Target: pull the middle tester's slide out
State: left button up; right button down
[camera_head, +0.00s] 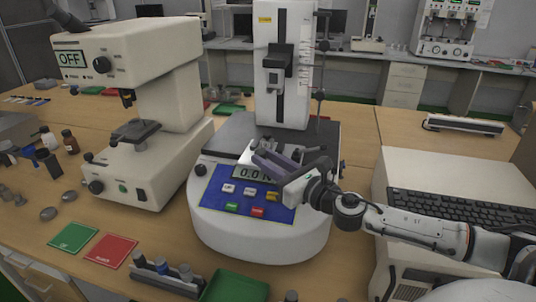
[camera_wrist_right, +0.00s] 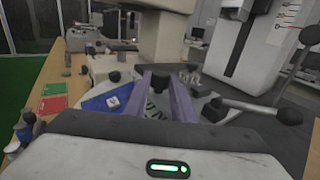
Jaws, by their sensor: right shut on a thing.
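The middle tester (camera_head: 287,65) is a tall white column on a rounded white base, with a dark deck and a blue button panel (camera_head: 228,187). A small display on its front is partly covered by my gripper. My right gripper (camera_head: 262,156) reaches in from the right, low over the front of the deck. In the right wrist view its two purple-grey fingers (camera_wrist_right: 160,77) are closed about a small dark knob (camera_wrist_right: 160,83) at the deck's front. The fingers hide most of the slide, so how far it stands out cannot be told. My left gripper is not in view.
A cream tester (camera_head: 165,95) with an OFF display stands at left. A keyboard (camera_head: 450,212) and pale case sit at right. Green (camera_head: 73,237) and red (camera_head: 111,250) cards lie at front left.

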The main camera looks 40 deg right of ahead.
jog(key=shift+f, duration=0.1)
jog(key=c, duration=1.5)
grip_release()
jog(key=shift+s, duration=0.6)
jog(key=shift+s+d+b, duration=0.15)
jog(key=shift+s+b, duration=0.05)
jog(key=shift+s, duration=2.1)
jog(key=shift+s+d+b, duration=0.1)
jog(key=shift+s+b, duration=0.1)
jog(key=shift+s, duration=2.05)
